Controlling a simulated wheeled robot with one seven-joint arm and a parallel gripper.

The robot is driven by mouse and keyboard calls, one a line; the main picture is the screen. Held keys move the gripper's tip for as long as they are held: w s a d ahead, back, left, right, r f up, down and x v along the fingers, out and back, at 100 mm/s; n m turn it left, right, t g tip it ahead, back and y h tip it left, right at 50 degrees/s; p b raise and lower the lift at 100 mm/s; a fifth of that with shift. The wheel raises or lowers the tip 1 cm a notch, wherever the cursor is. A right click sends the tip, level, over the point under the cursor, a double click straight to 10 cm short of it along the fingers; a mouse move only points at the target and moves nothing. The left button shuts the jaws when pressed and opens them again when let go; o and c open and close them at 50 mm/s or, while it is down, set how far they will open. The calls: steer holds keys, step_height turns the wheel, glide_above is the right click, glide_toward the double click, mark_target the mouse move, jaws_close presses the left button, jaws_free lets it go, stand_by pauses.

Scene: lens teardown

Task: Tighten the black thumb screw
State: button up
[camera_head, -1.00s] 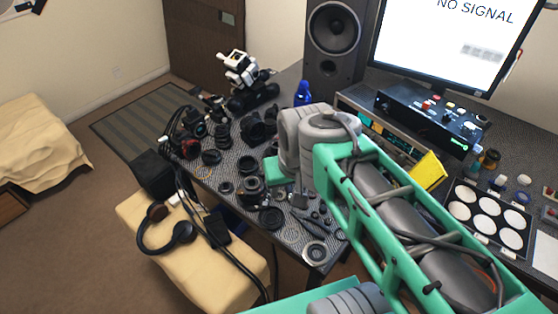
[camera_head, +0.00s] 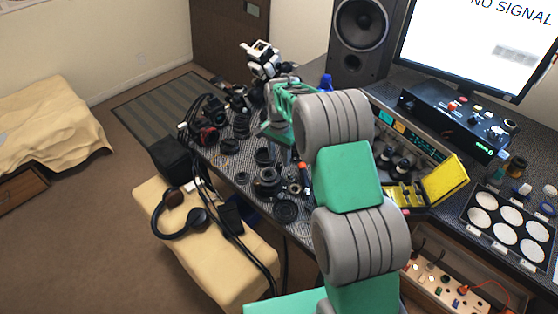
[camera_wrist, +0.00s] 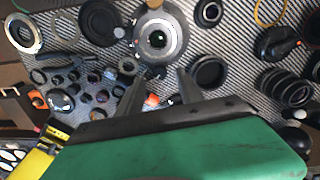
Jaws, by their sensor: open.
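In the wrist view my gripper (camera_wrist: 160,80) is open, with two dark fingers apart and nothing seen between them. Just beyond the fingertips a round lens part (camera_wrist: 157,38) with a grey ring and dark glass centre lies on the patterned table. A small dark piece at its near edge (camera_wrist: 157,72) may be the black thumb screw; I cannot tell for sure. In the head view a lens part (camera_head: 268,178) lies on the table to the lower left of my arm. My arm hides part of the table and the fingertips there.
Lens rings and caps crowd the table, including black rings (camera_wrist: 288,87), a dark cap (camera_wrist: 209,70) and a silver ring (camera_wrist: 24,33). Several small parts lie at left in the wrist view. An open yellow case (camera_head: 445,180) stands right of my arm. Headphones (camera_head: 182,222) rest on a beige seat.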

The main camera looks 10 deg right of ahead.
mark_target(279, 166)
steer(key=shift+f, duration=1.45)
steer(key=shift+c, duration=0.4)
jaws_close()
